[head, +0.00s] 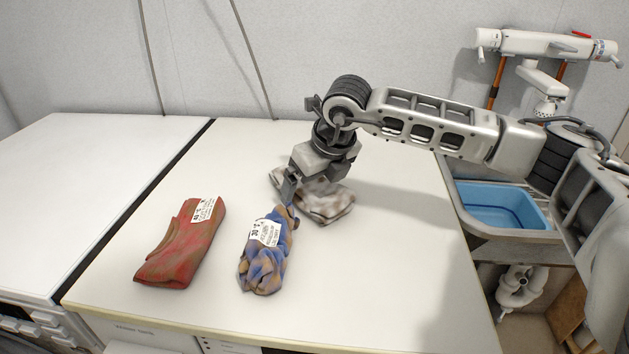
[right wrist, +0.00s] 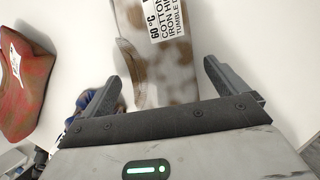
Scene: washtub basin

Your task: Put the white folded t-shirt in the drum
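The white folded t-shirt (head: 327,202), stained with brown patches, lies on the white table top behind the blue garment. My right gripper (head: 296,190) is above it in the head view and covers part of it. In the right wrist view the t-shirt (right wrist: 176,82), with a care label, lies ahead of and between the two spread fingers of the right gripper (right wrist: 170,88). The fingers look open with nothing gripped; whether they touch the cloth I cannot tell. My left gripper is not in view. No drum opening shows.
A red stained folded garment (head: 181,245) and a twisted blue garment (head: 268,255), both labelled, lie in front of the t-shirt. A sink with a blue basin (head: 503,204) and a tap stands at the right. The table's right side is clear.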

